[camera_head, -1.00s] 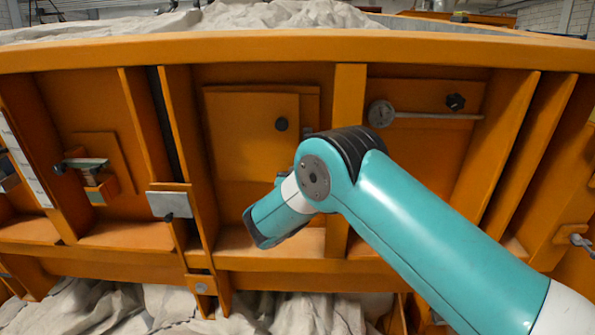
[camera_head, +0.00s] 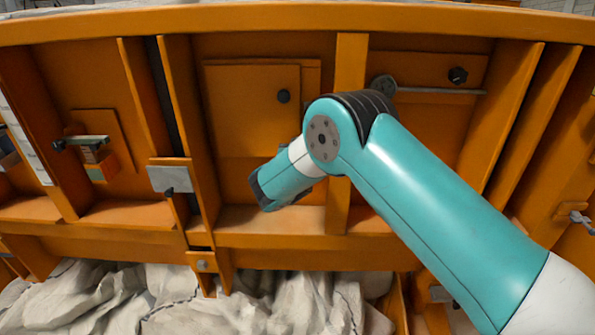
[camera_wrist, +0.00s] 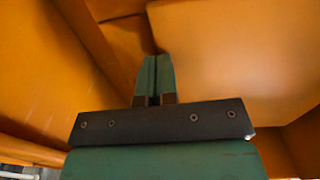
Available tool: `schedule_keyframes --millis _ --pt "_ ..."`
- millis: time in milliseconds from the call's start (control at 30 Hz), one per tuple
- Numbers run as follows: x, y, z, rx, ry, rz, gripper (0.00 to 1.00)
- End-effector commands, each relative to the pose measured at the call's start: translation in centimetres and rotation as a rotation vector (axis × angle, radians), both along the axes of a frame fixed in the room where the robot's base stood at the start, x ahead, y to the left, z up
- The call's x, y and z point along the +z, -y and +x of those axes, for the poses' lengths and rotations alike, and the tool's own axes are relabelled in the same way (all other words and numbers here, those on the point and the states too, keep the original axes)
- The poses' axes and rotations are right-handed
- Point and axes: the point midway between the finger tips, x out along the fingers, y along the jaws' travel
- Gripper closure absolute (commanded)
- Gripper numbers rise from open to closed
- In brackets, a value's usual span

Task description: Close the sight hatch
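A flat orange panel with a round black knob (camera_head: 283,96), which looks like the sight hatch (camera_head: 245,125), sits in the middle bay of the orange wall. A slightly wider orange plate shows behind its right edge. I cannot tell how far open it stands. My teal arm is in front of the bay, its wrist below and right of the panel. My gripper's fingers are hidden in the head view. In the wrist view my gripper (camera_wrist: 154,75) has its green fingertips together, with only a thin dark line between them and nothing seen held. Blurred orange surfaces lie ahead of them.
Upright orange ribs (camera_head: 350,130) divide the wall into bays. A grey rod with a round end (camera_head: 383,86) crosses the right bay. A metal-topped latch block (camera_head: 92,150) is at left and a grey plate (camera_head: 172,178) beside the middle bay. Crumpled cloth (camera_head: 290,300) lies below.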

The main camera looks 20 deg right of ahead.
Motion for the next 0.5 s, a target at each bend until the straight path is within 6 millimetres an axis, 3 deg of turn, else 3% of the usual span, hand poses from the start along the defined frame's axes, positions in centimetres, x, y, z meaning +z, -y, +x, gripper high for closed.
schedule_keyframes --millis 167,500 --pt "-1.4 -2.1 -2.4 0.013 -0.003 -0.008 1.00" --pt "-2.5 -5.0 -9.6 0.016 -0.009 -0.010 1.00"
